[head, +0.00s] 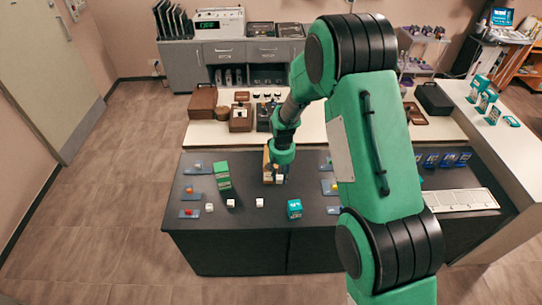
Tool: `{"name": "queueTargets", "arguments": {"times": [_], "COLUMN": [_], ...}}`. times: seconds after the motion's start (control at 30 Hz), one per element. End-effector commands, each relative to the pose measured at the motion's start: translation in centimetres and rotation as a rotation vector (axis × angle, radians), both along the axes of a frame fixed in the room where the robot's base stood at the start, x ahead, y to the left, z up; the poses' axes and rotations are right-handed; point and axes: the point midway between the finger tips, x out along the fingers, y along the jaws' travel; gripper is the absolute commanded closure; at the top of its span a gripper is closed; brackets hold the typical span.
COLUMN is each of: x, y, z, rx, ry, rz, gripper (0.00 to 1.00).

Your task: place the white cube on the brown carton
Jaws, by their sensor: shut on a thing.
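My gripper (277,174) is over the middle of the dark counter, beside the brown carton (266,160). It is shut on a small white cube (280,180), seen at its fingertips. The carton stands upright and is partly hidden by my gripper and arm. At this size I cannot tell whether the held cube touches the carton. Other small white cubes stand on the counter in front, to the left (209,207) and nearer the middle (260,202).
A green box (222,176) stands left of the carton. Blue cards with small items lie at the left (190,213). Brown cases (202,101) stand on the pale counter behind. My arm hides the right middle.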

Motion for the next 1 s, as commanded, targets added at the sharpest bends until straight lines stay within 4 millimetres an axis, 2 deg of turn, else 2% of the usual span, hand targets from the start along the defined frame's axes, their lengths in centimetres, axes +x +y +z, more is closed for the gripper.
{"name": "queueTargets", "arguments": {"times": [0.2,0.67,0.83,1.0], "x": [1.3,1.7,3.1,5.3], "y": [0.0,0.1,0.3,0.7], "z": [0.0,-0.1,-0.2,-0.4], "rx": [0.000,0.000,0.000,0.000], "ry": [0.001,0.000,0.001,-0.001], "rz": [0.029,0.031,0.031,0.031], "gripper": [0.90,0.90,0.90,0.90]}}
